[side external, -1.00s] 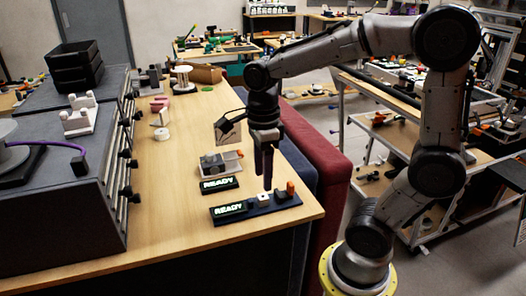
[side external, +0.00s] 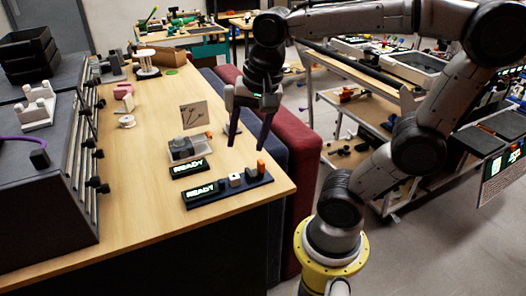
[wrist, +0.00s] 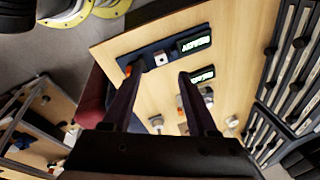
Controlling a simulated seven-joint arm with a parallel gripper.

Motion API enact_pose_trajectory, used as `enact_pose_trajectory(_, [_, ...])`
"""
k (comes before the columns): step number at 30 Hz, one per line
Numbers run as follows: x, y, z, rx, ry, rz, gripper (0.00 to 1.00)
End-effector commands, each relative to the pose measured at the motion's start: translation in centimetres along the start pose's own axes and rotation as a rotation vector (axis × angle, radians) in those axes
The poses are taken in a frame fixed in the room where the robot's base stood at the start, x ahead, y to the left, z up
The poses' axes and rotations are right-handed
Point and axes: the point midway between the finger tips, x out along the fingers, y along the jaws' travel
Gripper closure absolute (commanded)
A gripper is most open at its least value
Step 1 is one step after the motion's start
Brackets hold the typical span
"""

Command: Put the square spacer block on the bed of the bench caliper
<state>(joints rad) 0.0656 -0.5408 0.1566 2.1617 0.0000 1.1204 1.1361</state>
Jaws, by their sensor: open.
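The bench caliper (side external: 222,196) is a dark blue bar on the table's near right part, with a lit READY display on its left and an orange piece on its right end. The square spacer block (side external: 236,180), a small white cube, appears to rest on its bed, between the display and a grey jaw piece. My gripper (side external: 248,146) is open and empty, pointing down, with its fingertips above and apart from the block. In the wrist view, the block (wrist: 161,59) shows between the open fingers (wrist: 160,72), on the caliper (wrist: 150,50).
A second READY display (side external: 190,168) and a clear tray (side external: 205,152) with a grey piece stand just behind the caliper. A card with a drawing (side external: 194,114) stands behind the tray. A dark cabinet with knobs (side external: 60,180) lines the left. Bare tabletop (side external: 140,185) lies between.

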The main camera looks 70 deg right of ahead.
Motion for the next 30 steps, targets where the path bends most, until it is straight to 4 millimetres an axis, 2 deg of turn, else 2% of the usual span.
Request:
enact_pose_trajectory(6, [0.4, 2.0, 1.6, -0.578, 0.074, -0.102, 0.41])
enact_pose_trajectory(9, [0.6, 2.7, 2.2, -0.815, 0.12, -0.133, 0.41])
enact_pose_trajectory(13, [1.0, 3.4, 2.6, -1.041, 0.172, -0.155, 0.41])
enact_pose_trajectory(18, [1.2, 3.7, 2.9, -1.179, 0.207, -0.164, 0.41])
enact_pose_trajectory(30, [1.2, 3.7, 2.9, -1.193, 0.209, -0.163, 0.41])
